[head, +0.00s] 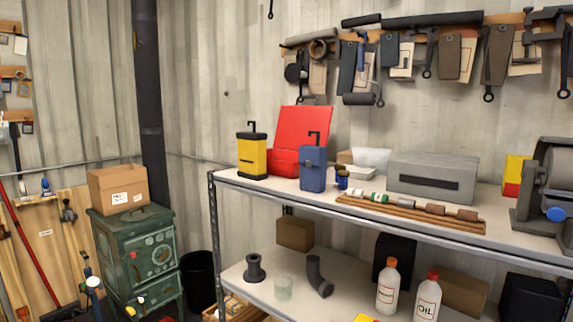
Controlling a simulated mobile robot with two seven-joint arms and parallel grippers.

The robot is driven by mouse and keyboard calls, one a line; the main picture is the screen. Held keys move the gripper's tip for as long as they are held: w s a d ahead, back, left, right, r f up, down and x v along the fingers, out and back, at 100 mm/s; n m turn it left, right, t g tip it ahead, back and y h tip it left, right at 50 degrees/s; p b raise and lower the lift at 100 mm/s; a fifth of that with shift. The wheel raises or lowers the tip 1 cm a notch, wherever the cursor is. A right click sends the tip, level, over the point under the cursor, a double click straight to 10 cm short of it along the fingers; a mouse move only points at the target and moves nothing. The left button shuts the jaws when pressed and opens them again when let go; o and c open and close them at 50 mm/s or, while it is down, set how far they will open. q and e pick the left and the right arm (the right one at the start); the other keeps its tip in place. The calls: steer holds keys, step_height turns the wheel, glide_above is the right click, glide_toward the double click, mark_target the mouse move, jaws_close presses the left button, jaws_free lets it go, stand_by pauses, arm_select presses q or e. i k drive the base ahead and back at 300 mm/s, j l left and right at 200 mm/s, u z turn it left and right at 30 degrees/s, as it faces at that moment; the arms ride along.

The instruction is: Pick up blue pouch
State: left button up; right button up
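The blue pouch (313,172) stands upright on the top shelf (270,193), close to its front edge. It has a flap with a small clasp and a dark hook-shaped piece sticking up from its top. It stands in front of the right part of an open red box (285,160) and hides some of it. Neither of my grippers shows in the head view.
A yellow and black container (252,157) stands left of the pouch. Right of it are a small dark blue cup (342,180), a wooden rack (410,212) and a grey box (432,178). Bottles (388,288) stand on the lower shelf.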

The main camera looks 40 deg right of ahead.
mark_target(313, 159)
steer(key=i, duration=1.35)
steer(key=i+z, duration=0.15)
steer(key=i, duration=0.4)
steer(key=i+j+z, duration=0.2)
steer(key=i, duration=0.35)
steer(key=z, duration=1.45)
